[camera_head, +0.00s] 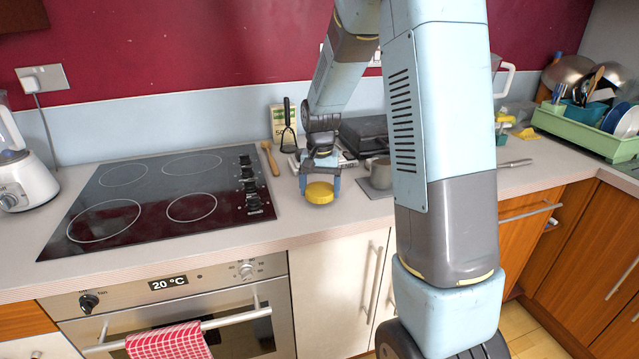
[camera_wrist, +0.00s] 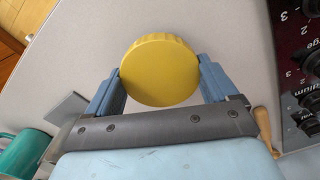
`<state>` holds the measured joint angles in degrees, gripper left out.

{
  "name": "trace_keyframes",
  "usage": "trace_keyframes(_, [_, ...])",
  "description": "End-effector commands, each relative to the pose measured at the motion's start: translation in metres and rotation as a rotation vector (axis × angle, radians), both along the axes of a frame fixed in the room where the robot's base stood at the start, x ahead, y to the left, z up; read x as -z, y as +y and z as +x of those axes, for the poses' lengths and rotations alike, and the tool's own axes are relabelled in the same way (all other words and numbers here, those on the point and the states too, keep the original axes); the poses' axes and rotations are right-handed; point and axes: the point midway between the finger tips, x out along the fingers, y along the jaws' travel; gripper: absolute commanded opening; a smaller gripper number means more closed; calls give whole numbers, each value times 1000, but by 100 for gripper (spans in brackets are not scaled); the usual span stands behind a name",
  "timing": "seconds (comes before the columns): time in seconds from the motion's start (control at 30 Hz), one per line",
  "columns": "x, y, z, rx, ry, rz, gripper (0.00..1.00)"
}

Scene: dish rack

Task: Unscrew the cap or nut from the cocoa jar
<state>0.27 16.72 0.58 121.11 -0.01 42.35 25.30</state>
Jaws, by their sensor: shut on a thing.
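A round yellow cap with a ridged rim (camera_head: 319,193) is near the counter's front edge, right of the hob, in the head view. In the wrist view the cap (camera_wrist: 160,70) fills the space between the two blue fingers. My gripper (camera_head: 320,184) points down and is shut on the cap's sides, one finger at each side; it also shows in the wrist view (camera_wrist: 161,78). No jar body shows in either view, so I cannot tell whether the cap sits on a jar.
The black hob (camera_head: 165,197) with its knobs is left of my gripper. A wooden spoon (camera_head: 270,158) lies between them. A black appliance (camera_head: 366,133) is behind. The counter's front edge is close.

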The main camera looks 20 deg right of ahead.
Motion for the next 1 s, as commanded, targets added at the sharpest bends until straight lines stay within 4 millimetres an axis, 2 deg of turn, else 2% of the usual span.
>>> trace_keyframes(0.47, [2, 1, 0, -1, 0, 0, 50])
trace_keyframes(1.0, [17, 2, 0, -3, 1, 0, 50])
